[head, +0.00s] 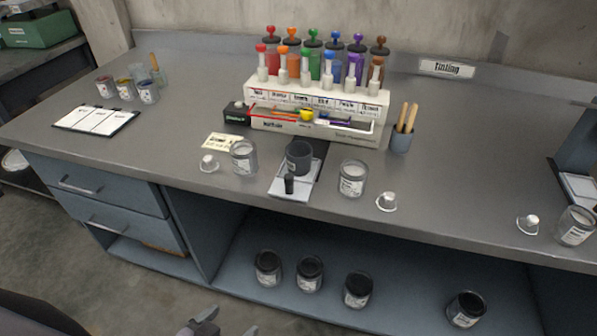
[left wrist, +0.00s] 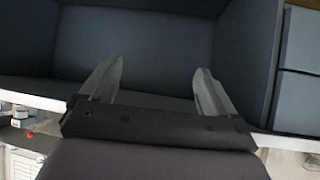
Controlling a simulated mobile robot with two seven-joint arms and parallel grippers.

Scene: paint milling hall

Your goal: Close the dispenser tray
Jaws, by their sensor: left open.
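The white dispenser (head: 265,96) stands at the back of the bench, with several coloured-top bottles in a row above its labelled front. Its tray (head: 340,134) sticks out low at the front and shows its open top, with a yellow item and a few coloured items inside. My left gripper (head: 222,328) is at the bottom edge of the head view, in front of and below the bench top, well away from the tray. In the left wrist view my left gripper (left wrist: 159,68) has its fingers apart with nothing between them, before the bench's blue-grey under-space.
A dark pot on a scale (head: 291,188), a jar (head: 243,158) and another jar (head: 352,178) stand in front of the dispenser. A brush cup (head: 401,138) is close to its right. Several dark-lidded jars stand on the lower shelf (head: 225,275). The right bench top is mostly clear.

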